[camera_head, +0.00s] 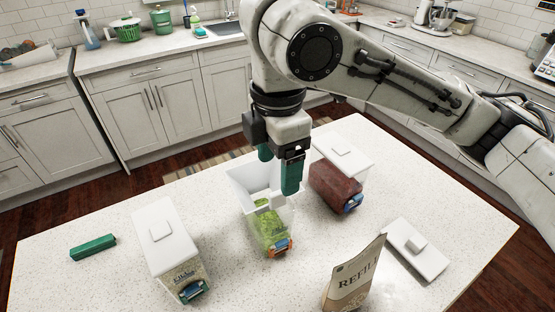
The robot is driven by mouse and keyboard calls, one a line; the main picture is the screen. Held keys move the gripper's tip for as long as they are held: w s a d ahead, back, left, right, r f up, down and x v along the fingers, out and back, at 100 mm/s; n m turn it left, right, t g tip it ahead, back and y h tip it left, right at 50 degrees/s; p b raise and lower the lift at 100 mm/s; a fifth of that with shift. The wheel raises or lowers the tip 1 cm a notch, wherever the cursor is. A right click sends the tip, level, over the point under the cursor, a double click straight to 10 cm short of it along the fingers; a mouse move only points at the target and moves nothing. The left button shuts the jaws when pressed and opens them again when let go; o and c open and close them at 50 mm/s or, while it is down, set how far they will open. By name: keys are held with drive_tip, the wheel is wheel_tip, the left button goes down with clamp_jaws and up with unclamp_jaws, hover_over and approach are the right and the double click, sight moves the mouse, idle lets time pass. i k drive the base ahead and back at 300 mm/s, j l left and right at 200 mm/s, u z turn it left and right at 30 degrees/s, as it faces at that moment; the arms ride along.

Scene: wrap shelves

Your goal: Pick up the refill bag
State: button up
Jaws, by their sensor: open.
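The refill bag (353,280) is a tan, pointed pouch with the word "REFILL" on it. It stands near the front edge of the white speckled counter, right of centre, and its lower part is cut off by the picture's edge. My gripper (279,174) has green fingers and is open, pointing down. It is over or just behind an uncovered white container (237,177) with green contents, up and to the left of the bag and apart from it. Whether the fingers touch the container cannot be told.
A lidded container of red-brown contents (334,187) stands behind the bag. A loose white lid (416,252) lies to its right. Another lidded container (165,242) and a green block (93,247) are at the left. The counter between left and middle containers is clear.

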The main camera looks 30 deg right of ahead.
sight(349, 286)
drive_tip(key=k, duration=1)
